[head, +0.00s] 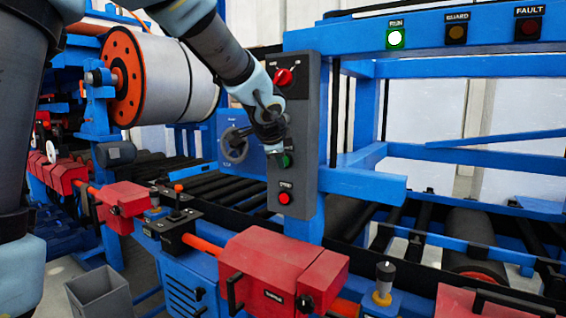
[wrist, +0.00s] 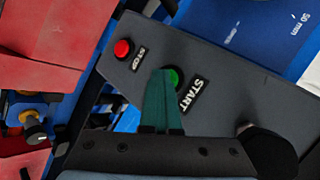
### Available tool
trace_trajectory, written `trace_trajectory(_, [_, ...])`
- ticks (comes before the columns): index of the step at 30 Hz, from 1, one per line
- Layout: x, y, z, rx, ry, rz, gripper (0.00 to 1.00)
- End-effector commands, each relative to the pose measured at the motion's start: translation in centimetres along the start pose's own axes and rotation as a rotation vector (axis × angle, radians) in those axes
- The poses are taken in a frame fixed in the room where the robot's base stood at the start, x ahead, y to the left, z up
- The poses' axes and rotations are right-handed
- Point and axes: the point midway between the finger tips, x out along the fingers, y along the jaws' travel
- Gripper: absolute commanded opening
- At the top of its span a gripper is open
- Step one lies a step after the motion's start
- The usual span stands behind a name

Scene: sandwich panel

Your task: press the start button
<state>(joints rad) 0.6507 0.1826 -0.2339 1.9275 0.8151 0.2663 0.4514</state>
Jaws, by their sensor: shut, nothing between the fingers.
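The green start button (head: 286,160) is on the grey control panel (head: 307,130), above the red stop button (head: 284,198). In the wrist view, the green button (wrist: 176,77) shows beside its START label (wrist: 190,95), partly covered by my fingers. My gripper (head: 278,151) is shut and empty, with its teal fingertips (wrist: 162,72) pointing at the panel right at the green button. I cannot tell whether the tips touch it. The red stop button (wrist: 123,48) is clear of the fingers. The RUN lamp (head: 395,39) glows bright green-white.
A red selector knob (head: 283,77) sits higher on the panel. The GUARD (head: 456,33) and FAULT (head: 528,28) lamps look dim. Red machine housings (head: 280,265) stand below the panel, and black rollers lie behind it.

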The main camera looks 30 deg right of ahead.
Motion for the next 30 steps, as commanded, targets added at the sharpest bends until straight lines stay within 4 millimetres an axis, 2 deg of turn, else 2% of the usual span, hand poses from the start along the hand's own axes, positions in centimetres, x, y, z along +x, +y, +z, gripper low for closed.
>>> trace_trajectory(14, [-0.6,0.4,0.3,0.001,0.001,-0.001,0.0])
trace_trajectory(30, [-4.1,2.9,2.8,0.001,0.0,0.0,0.0])
